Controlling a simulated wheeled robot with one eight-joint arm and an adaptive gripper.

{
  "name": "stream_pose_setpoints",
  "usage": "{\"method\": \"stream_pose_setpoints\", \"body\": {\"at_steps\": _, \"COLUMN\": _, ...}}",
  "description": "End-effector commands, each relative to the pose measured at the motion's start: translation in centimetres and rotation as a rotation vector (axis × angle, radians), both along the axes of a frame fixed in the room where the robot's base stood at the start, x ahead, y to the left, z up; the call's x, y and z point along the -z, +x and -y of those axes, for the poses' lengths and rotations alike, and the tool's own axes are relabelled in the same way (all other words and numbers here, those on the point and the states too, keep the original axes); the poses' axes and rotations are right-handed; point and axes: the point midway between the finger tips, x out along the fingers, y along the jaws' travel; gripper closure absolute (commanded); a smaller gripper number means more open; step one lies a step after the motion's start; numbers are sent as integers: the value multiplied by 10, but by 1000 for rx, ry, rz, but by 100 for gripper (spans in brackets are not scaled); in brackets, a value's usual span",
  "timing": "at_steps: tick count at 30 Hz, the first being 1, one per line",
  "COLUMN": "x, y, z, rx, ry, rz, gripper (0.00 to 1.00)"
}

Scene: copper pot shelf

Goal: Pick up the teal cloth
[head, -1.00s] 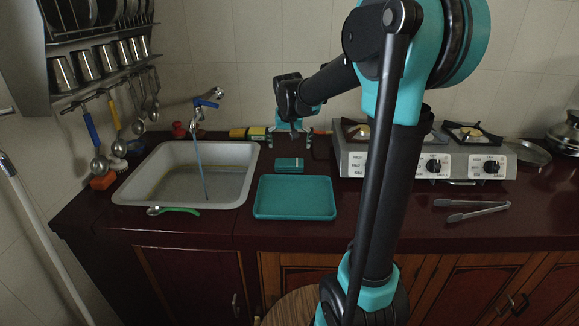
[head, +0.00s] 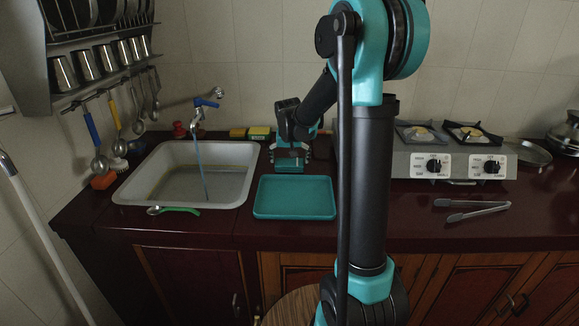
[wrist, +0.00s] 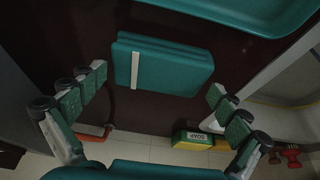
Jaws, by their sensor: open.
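The teal cloth (wrist: 160,66) is a folded flat rectangle with a white stripe, lying on the dark counter. In the head view the teal cloth (head: 289,168) shows just behind the teal tray, partly hidden by my gripper (head: 290,157). In the wrist view my gripper (wrist: 158,84) is open and empty, with one finger on each side of the cloth's near end. The fingers appear apart from the cloth; their exact height above it is hard to tell.
The teal tray (head: 295,215) lies in front of the cloth. The sink (head: 130,195) is to the left. A yellow-green soap box (wrist: 193,140) stands close by at the back. The stove (head: 405,166) and tongs (head: 472,211) are to the right.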

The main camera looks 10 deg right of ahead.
Motion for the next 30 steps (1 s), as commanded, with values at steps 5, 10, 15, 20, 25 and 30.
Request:
{"method": "stream_pose_setpoints", "body": {"at_steps": 5, "x": 0, "y": 0, "z": 0, "rx": 0, "ry": 0, "rz": 0, "gripper": 14}}
{"method": "stream_pose_setpoints", "body": {"at_steps": 10, "x": 0, "y": 0, "z": 0, "rx": 0, "ry": 0, "rz": 0, "gripper": 34}}
{"method": "stream_pose_setpoints", "body": {"at_steps": 15, "x": 0, "y": 0, "z": 0, "rx": 0, "ry": 0, "rz": 0, "gripper": 35}}
{"method": "stream_pose_setpoints", "body": {"at_steps": 20, "x": -3, "y": 0, "z": 0, "rx": 0, "ry": 0, "rz": 0, "gripper": 35}}
{"method": "stream_pose_setpoints", "body": {"at_steps": 25, "x": -17, "y": 0, "z": 0, "rx": 0, "ry": 0, "rz": 0, "gripper": 35}}
{"method": "stream_pose_setpoints", "body": {"at_steps": 30, "x": -48, "y": 0, "z": 0, "rx": 0, "ry": 0, "rz": 0, "gripper": 35}}
